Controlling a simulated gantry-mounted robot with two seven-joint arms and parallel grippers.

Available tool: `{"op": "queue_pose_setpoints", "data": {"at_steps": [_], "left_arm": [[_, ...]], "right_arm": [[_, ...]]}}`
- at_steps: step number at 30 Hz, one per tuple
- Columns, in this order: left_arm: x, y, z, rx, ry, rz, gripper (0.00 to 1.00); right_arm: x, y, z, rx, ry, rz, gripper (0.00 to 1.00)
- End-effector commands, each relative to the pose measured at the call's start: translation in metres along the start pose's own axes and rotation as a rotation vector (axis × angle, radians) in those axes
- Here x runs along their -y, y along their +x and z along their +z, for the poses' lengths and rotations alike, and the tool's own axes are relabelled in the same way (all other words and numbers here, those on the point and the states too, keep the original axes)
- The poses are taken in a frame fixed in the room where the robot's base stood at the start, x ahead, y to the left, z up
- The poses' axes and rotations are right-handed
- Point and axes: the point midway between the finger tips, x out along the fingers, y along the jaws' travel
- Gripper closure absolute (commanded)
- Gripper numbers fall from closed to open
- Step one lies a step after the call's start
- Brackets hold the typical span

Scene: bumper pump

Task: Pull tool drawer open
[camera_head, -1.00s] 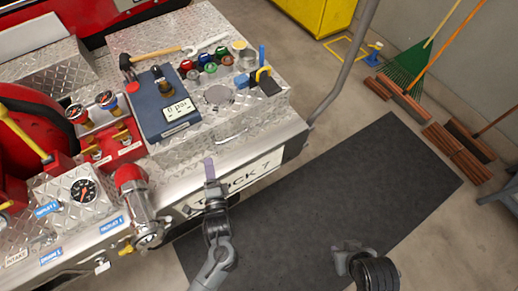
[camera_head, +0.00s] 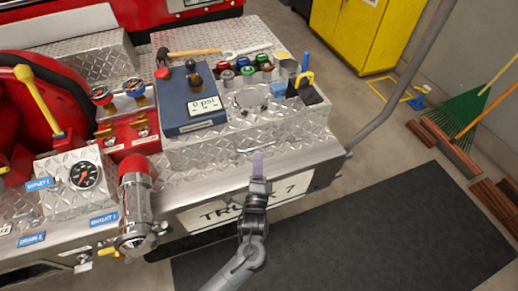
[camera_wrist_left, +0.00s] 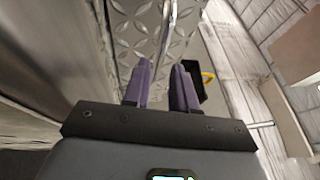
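The tool drawer (camera_head: 245,143) is the diamond-plate box on the truck's bumper, and its front face shows no clear gap. A thin curved handle (camera_head: 268,122) seems to run along that front. My right gripper is out of view.
A chrome outlet with a red cap (camera_head: 137,195) stands left of my arm. The black mat (camera_head: 400,235) is clear.

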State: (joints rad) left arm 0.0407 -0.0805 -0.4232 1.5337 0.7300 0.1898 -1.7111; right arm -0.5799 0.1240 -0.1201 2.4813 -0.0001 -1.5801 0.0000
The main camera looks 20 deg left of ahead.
Motion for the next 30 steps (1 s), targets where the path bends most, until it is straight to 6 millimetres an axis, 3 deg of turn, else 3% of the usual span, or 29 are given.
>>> {"op": "queue_pose_setpoints", "data": {"at_steps": [6,12,25,30], "left_arm": [[-0.002,0.035,0.000,0.001,0.000,-0.001,0.74],[-0.001,0.055,0.000,0.001,0.000,0.000,0.74],[0.000,0.062,0.000,0.000,0.000,0.001,0.74],[0.000,0.062,0.000,0.000,0.000,0.001,0.98]], "right_arm": [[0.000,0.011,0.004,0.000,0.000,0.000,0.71],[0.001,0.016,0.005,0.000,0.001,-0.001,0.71],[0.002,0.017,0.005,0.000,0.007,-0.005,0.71],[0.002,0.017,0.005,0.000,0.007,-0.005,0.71]]}}
